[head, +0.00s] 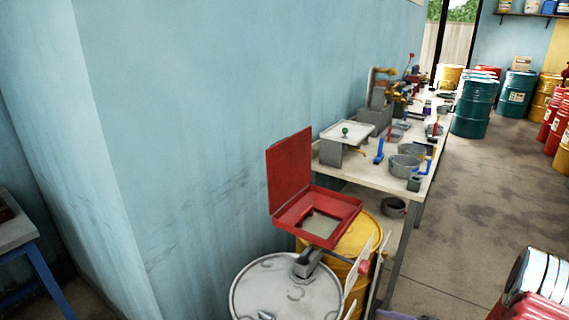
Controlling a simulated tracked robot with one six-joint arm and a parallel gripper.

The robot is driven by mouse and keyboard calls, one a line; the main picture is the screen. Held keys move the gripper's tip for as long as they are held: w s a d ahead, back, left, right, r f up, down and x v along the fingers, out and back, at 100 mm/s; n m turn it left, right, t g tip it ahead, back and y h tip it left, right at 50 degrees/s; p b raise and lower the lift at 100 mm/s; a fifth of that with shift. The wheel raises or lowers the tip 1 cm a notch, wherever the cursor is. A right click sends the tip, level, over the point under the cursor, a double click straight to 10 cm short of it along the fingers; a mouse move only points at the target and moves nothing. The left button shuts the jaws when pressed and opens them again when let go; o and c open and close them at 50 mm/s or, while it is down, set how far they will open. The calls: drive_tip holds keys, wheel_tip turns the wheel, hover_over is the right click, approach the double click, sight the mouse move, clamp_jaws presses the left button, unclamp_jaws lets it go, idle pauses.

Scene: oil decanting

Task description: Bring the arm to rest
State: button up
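My gripper is not visible in the head view, and I cannot make out my arm with certainty. An open red metal case (345,222) sits on a yellow drum (352,258), its lid (289,170) raised toward the wall. A drum with a whitish lid (262,290) stands in front, cut off by the bottom edge. A small grey block-like fitting (307,264) is at its rear rim.
A long workbench (437,155) along the blue wall carries metal pots (403,166), a scale-like stand (346,134) and tools. Teal drums (474,108) stand behind, red drums (558,130) at right. Thin pale plates (358,272) rise beside the yellow drum. The floor (470,230) right of the bench is clear.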

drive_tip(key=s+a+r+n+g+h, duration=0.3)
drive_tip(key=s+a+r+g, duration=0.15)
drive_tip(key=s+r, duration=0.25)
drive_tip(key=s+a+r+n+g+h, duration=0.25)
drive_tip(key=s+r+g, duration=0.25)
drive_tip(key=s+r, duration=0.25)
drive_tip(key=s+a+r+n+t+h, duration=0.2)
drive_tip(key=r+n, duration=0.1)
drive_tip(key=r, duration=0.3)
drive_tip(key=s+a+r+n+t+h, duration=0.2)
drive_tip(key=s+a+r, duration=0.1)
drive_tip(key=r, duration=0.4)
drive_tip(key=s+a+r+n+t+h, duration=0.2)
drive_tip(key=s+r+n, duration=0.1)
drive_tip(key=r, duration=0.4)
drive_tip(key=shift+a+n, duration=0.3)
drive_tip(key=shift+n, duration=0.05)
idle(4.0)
